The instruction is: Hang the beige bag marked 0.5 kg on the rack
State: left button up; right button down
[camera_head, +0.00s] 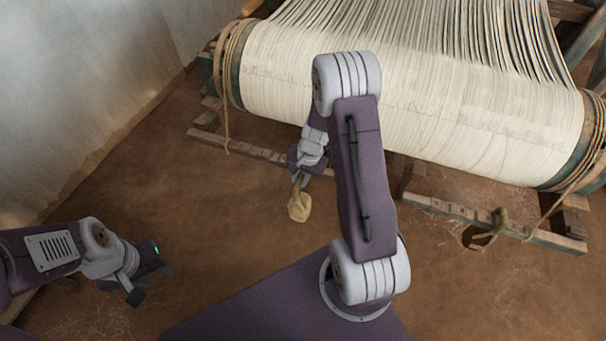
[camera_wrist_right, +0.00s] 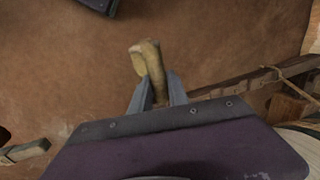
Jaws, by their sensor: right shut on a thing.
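The beige bag (camera_head: 299,207) hangs below my right gripper (camera_head: 299,178) in the head view, over bare brown floor in front of the loom. My right gripper is shut on its narrow top. In the right wrist view the bag (camera_wrist_right: 147,60) sticks out beyond the two grey fingers (camera_wrist_right: 157,92); no 0.5 kg mark is readable. My left gripper (camera_head: 150,284) is low at the left of the head view, away from the bag, and its finger gap is not clear. I cannot make out a rack for certain in either view.
The loom's wide roll of pale cloth (camera_head: 420,110) fills the upper right, with a wooden beam (camera_head: 440,207) low in front of it. A brown curved piece (camera_head: 497,222) stands near that beam at the right. A pale wall (camera_head: 90,90) is at the left. The floor between is clear.

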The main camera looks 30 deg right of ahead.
jog(key=shift+s+a+f, duration=0.15)
jog(key=shift+s+a, duration=0.2)
jog(key=shift+a, duration=0.05)
jog(key=s+a+r+b, duration=0.1)
jog(key=s+a+b, duration=0.2)
jog(key=s+a, duration=0.3)
jog(key=shift+s+a+r, duration=0.2)
jog(key=shift+a, duration=0.55)
notch_tip(320, 180, up, 19)
jog(key=w+d+n+g+p, duration=0.1)
jog(key=n+p, duration=0.9)
jog(key=p, duration=0.1)
jog(key=shift+w+g+y, duration=0.3)
jog(key=shift+w+y, duration=0.1)
